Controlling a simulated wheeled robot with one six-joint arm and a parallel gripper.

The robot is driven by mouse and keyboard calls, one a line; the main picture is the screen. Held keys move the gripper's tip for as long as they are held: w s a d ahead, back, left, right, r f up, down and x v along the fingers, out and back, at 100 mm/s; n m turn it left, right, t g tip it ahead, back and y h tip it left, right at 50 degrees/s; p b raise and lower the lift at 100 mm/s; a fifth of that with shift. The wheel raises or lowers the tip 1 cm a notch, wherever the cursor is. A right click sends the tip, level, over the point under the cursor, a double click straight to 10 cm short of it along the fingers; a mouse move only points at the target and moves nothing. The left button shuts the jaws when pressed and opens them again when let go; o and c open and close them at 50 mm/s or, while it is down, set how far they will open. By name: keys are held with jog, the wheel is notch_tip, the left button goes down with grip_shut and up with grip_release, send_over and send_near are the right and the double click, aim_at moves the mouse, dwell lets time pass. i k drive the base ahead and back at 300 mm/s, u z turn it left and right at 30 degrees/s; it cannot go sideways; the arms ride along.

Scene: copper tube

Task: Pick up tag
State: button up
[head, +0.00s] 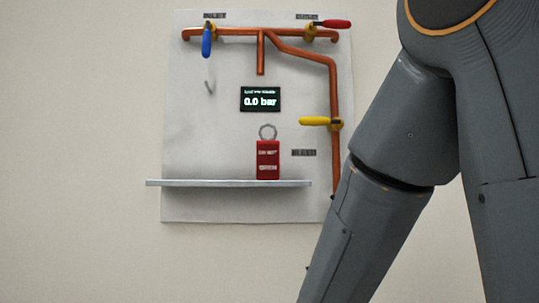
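The red tag (268,161) with white lettering stands upright on a narrow grey shelf (210,183) on the wall panel. A metal ring (267,131) sits at its top. The tag's front is in full view and nothing covers it. My gripper is outside the head view; only my grey arm links show at the right, running down past the bottom edge.
Copper tubes (333,85) run across the white panel (185,120), with a blue handle (207,40), a red handle (335,24) and a yellow handle (315,121). A display (260,99) reads 0.0 bar. A small hook (209,86) hangs below the blue handle. The shelf left of the tag is clear.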

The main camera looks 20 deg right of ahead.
aim_at(267, 150)
jog(key=z, duration=3.05)
jog(key=k, duration=1.3)
jog(key=u, duration=0.9)
